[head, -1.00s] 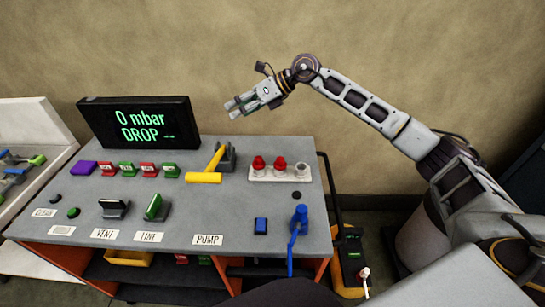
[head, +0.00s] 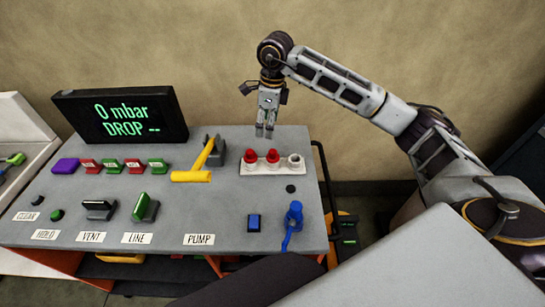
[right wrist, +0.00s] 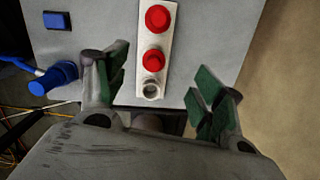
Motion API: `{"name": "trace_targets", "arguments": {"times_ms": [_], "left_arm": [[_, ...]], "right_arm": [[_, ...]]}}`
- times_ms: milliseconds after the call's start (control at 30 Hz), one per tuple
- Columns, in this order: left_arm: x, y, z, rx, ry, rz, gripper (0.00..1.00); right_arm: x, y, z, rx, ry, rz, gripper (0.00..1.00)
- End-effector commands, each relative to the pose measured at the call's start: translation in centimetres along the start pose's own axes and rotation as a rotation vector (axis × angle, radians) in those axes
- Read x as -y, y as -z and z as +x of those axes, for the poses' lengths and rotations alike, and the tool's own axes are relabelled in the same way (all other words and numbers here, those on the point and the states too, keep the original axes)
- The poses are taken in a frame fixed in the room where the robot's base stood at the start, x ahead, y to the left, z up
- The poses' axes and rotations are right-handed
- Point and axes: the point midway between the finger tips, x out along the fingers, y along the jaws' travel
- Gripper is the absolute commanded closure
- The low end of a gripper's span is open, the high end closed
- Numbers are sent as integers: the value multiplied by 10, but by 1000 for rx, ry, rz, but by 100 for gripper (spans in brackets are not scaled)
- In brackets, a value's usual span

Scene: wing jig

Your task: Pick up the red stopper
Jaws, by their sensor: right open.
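Two red stoppers stand in a white rack on the grey table: the left one (head: 250,156) and the middle one (head: 273,157) in the head view. The rack's right socket (head: 294,160) is empty. My right gripper (head: 265,131) points down just behind the rack, above the table, apart from the stoppers. In the right wrist view its fingers (right wrist: 160,88) are spread with nothing between them. That view shows one red stopper (right wrist: 153,60) near the empty socket and the other (right wrist: 158,18) farther up. My left gripper is not in view.
A yellow T-handle (head: 195,174) stands left of the rack. A blue valve (head: 292,220) and a blue button (head: 254,222) lie in front of it. A black display (head: 122,118) reads "0 mbar DROP". Table between rack and button is mostly clear.

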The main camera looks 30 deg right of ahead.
Motion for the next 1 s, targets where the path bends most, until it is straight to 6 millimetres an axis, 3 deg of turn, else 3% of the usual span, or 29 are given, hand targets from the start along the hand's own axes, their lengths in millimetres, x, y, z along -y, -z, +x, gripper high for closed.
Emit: {"name": "trace_targets", "arguments": {"times_ms": [267, 733, 1000], "left_arm": [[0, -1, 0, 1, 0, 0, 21], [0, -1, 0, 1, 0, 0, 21], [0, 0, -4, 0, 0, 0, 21]], "right_arm": [[-4, 25, -1, -113, -19, -24, 32], [-4, 25, 0, -114, -21, -35, 32], [-5, 28, 22, -115, -24, -35, 32]]}}
